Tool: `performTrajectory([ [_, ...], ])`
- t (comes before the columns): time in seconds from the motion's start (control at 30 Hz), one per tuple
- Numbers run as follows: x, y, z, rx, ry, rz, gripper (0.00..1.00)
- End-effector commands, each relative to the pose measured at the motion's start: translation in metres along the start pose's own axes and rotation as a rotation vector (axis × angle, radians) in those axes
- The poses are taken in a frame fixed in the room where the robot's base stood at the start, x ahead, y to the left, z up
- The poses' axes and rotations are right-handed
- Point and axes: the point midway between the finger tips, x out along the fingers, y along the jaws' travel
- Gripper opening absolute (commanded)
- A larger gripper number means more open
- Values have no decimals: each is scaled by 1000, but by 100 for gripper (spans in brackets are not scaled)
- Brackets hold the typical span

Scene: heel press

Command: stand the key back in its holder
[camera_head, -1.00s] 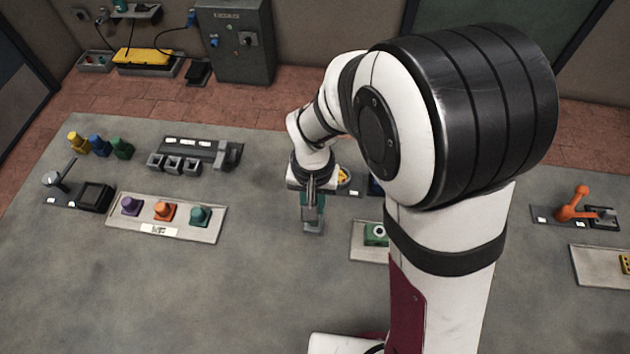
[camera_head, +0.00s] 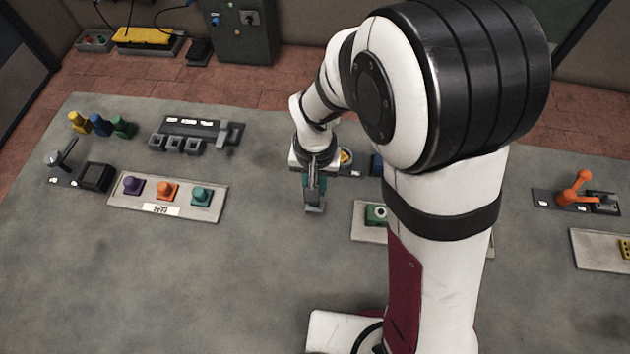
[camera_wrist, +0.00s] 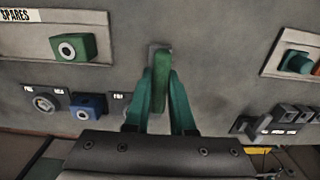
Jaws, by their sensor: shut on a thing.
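My gripper (camera_head: 314,196) points down over the middle of the table. In the wrist view its teal fingers (camera_wrist: 162,103) are shut on a narrow green key (camera_wrist: 161,82), which sits between them. A small grey piece (camera_wrist: 155,48) shows at the key's far end. A grey piece (camera_head: 314,209) also shows just below the fingers in the head view. I cannot tell whether it is part of the key or a holder. A dark plate with a white label (camera_wrist: 120,101) lies left of the fingers in the wrist view, partly hidden by my gripper.
A green block (camera_head: 376,214) sits on the spares board (camera_wrist: 30,46). A blue block (camera_wrist: 87,106) and a round fitting (camera_wrist: 44,102) are nearby. A tray (camera_head: 190,211) with purple, orange and teal pegs and a grey socket rack (camera_head: 180,144) stand left. The table's front is clear.

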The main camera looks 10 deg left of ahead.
Motion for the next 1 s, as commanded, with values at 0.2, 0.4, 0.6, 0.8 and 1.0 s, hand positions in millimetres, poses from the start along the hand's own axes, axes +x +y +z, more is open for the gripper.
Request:
performTrajectory([
  [0.2,3,0,0,0,0,0,0],
  [0.4,5,0,0,0,-1,1,0],
  [0.6,6,0,0,0,-1,0,48],
  [0.8,6,0,0,0,0,0,57],
  [1.0,0,0,-1,-1,2,-1,57],
])
